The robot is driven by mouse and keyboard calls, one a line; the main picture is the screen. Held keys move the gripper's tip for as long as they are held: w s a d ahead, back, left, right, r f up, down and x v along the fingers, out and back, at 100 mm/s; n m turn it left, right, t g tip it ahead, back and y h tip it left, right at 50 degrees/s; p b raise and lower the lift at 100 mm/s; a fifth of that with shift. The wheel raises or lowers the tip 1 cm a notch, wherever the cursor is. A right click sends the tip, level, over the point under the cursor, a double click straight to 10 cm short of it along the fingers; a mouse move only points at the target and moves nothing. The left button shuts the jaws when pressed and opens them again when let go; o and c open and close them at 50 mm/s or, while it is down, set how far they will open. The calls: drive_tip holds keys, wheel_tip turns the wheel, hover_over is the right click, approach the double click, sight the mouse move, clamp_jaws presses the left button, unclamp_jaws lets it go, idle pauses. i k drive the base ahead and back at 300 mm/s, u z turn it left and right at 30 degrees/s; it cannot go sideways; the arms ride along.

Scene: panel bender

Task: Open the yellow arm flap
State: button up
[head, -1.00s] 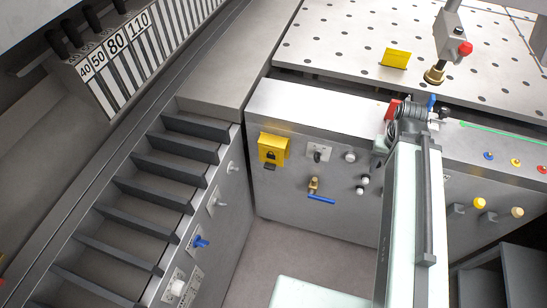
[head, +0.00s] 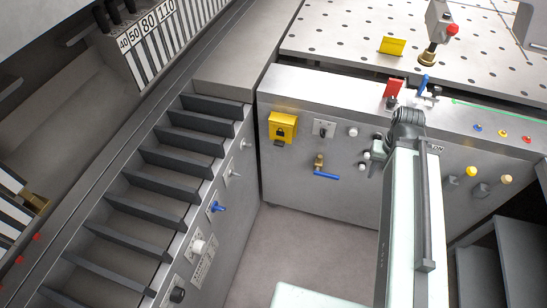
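Two yellow things could be the flap, and I cannot tell which. One is a yellow bent plate (head: 391,46) standing on the perforated table top. The other is a yellow box with a padlock mark (head: 283,127) on the front panel, at its upper left; its front face looks closed. My gripper (head: 374,156) is past the end of my arm, in front of the panel and right of the yellow box, apart from both yellow things. It is small, dark and partly hidden by the arm, so its fingers are not clear.
The front panel (head: 310,185) carries a blue-handled valve (head: 325,174), a switch (head: 323,128) and several knobs. A red flap (head: 395,88) and a blue lever (head: 424,82) stand on its top ledge. A slatted rack (head: 150,185) stands at left. Floor is clear below the panel.

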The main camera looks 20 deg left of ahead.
sight(281, 134)
drive_tip(key=k, duration=1)
drive_tip(key=z, duration=0.8)
drive_tip(key=i, duration=1.1)
drive_tip(key=u, duration=4.3)
